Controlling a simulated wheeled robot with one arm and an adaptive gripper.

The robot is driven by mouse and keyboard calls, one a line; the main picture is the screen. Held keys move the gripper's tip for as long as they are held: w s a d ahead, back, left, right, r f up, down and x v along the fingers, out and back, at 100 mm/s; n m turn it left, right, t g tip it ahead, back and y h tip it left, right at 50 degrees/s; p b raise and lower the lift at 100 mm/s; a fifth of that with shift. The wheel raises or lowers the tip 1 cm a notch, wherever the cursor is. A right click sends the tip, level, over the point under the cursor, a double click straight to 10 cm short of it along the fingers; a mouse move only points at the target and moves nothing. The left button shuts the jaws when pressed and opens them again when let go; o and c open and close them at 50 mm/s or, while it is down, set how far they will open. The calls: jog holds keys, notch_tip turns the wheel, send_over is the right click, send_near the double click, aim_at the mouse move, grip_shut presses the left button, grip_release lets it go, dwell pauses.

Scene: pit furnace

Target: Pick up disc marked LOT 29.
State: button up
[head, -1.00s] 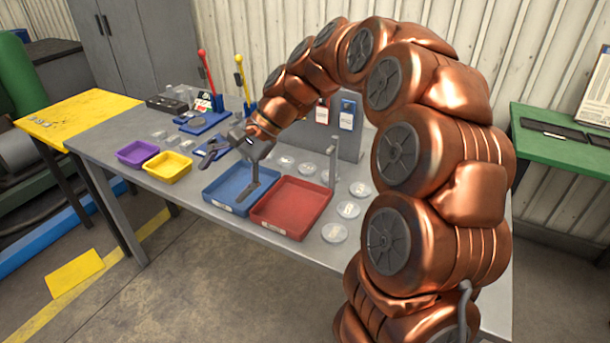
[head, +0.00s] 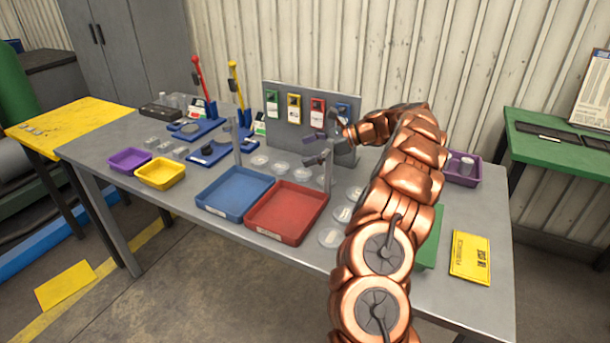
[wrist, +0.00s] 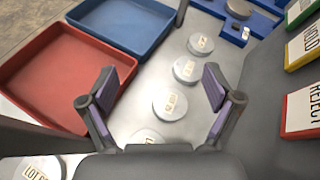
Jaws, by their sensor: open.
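Several pale round discs lie flat in a row on the grey table between the trays and the upright panel. In the wrist view their labels begin with LOT, but the numbers are too small to read surely, so I cannot tell which is LOT 29. One disc (wrist: 170,104) lies below and between my open fingers, another disc (wrist: 187,69) lies just beyond, and a third (wrist: 200,44) further off. One disc (wrist: 147,137) is partly hidden by my gripper (wrist: 160,85). In the head view my gripper (head: 312,149) is above the row, empty.
A blue tray (head: 235,170) and a red tray (head: 262,235) stand in front of the discs. The grey panel (head: 270,128) with coloured tags stands behind. A yellow card (head: 470,257) lies at right.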

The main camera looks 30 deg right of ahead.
aim_at(305, 173)
jog(key=s+d+f+m, duration=0.1)
jog(key=d+f, duration=0.1)
jog(key=d+f+m, duration=0.1)
jog(key=d+f, duration=0.1)
jog(key=d, duration=0.1)
jog(key=s+d+f, duration=0.1)
jog(key=d+f, duration=0.1)
jog(key=shift+s+d+m+t+h, duration=0.2)
jog(key=shift+s+m+t+h, duration=0.1)
jog(key=shift+s+m+t, duration=0.1)
jog(key=shift+w+f, duration=0.1)
jog(key=shift+f, duration=0.1)
jog(key=shift+p+x, duration=1)
jog(key=shift+x, duration=2.75)
jog(key=shift+w+d+f, duration=0.1)
jog(key=shift+c, duration=0.2)
jog(key=c, duration=1.5)
